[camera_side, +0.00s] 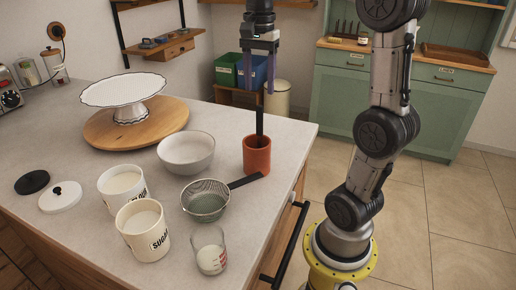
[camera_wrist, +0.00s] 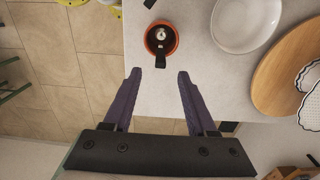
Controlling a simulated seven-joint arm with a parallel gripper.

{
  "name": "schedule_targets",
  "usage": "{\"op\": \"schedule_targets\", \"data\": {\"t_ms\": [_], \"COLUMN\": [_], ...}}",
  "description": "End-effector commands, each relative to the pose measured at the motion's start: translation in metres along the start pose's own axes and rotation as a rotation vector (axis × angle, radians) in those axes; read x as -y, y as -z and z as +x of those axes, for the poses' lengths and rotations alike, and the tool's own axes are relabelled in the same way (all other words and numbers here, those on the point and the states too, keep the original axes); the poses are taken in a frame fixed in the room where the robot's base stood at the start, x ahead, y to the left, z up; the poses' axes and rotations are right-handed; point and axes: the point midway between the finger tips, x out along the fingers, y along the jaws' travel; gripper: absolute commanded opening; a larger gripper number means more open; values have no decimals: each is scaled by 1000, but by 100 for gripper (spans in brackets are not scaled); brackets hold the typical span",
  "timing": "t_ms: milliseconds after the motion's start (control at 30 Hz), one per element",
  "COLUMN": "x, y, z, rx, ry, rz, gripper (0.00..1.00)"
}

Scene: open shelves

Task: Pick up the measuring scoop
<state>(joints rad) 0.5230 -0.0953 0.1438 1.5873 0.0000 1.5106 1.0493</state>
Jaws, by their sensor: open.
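A long black handle (camera_side: 260,121), which seems to be the measuring scoop's, stands upright out of an orange crock (camera_side: 257,158) near the counter's right edge. Its lower end is hidden by the crock in the side view. In the wrist view the crock (camera_wrist: 149,41) shows from above, with a small metallic part inside and the dark handle (camera_wrist: 160,61) reaching toward my fingers. My gripper (camera_side: 259,91) points down above the crock, open and empty. Its fingertips are near the handle's top; in the wrist view my gripper (camera_wrist: 160,74) has the handle just beyond its fingertips.
A strainer (camera_side: 206,206) lies left of the crock, its dark handle reaching near the crock's base. A white bowl (camera_side: 186,153), a cake stand (camera_side: 122,92) on a wooden board, sugar canister (camera_side: 143,230), another canister (camera_side: 122,187) and measuring glass (camera_side: 210,258) share the counter.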

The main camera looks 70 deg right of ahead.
Motion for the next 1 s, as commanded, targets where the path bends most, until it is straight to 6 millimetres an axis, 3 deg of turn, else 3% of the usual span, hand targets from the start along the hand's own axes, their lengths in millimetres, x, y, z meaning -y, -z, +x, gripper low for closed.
{"op": "schedule_targets", "data": {"t_ms": [400, 667, 1000], "x": [-1, 0, 1], "y": [0, 0, 0], "z": [68, 87, 130], "rx": [0, -2, -1], "ry": [0, 3, 2], "rz": [-1, -1, -2], "gripper": [57, 57, 57]}}
